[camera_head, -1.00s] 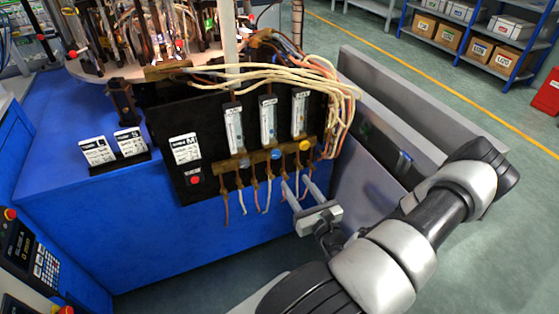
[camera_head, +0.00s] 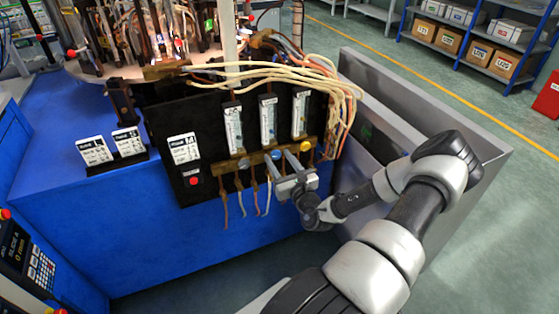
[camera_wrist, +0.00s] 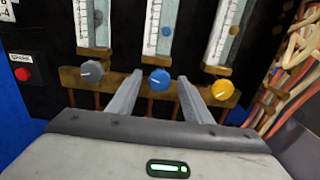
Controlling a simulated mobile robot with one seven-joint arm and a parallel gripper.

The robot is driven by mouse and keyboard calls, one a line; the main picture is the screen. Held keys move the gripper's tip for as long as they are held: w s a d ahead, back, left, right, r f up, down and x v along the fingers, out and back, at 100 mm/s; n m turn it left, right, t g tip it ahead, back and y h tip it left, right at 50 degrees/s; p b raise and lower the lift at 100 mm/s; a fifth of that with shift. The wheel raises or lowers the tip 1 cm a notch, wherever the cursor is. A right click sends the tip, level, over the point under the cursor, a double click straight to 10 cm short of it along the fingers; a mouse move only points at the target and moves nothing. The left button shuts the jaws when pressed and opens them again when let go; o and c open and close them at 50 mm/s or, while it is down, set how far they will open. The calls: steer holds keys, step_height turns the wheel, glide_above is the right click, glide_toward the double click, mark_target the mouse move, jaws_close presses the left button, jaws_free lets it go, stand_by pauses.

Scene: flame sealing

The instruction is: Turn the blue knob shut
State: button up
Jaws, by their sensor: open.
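The blue knob (camera_wrist: 160,80) sits on the brass bar in the middle of a row of three knobs. It shows in the head view (camera_head: 276,155) below the middle flow meter. My gripper (camera_wrist: 160,88) is open, with its two fingers pointing at the panel. In the wrist view its fingertips are left and right of the blue knob, slightly below its middle. I cannot tell whether they touch it. In the head view my gripper (camera_head: 284,157) is at the bar from the front right, partly hiding the hoses below.
A grey knob (camera_wrist: 92,72) is left of the blue one and a yellow knob (camera_wrist: 221,90) is right. A red button (camera_wrist: 23,74) is on the panel's left. Pale hoses (camera_head: 325,85) hang at the right. Label cards (camera_head: 112,146) stand on the blue bench.

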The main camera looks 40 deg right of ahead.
steer(key=shift+c, duration=0.5)
steer(key=c, duration=1)
steer(key=shift+o, duration=0.2)
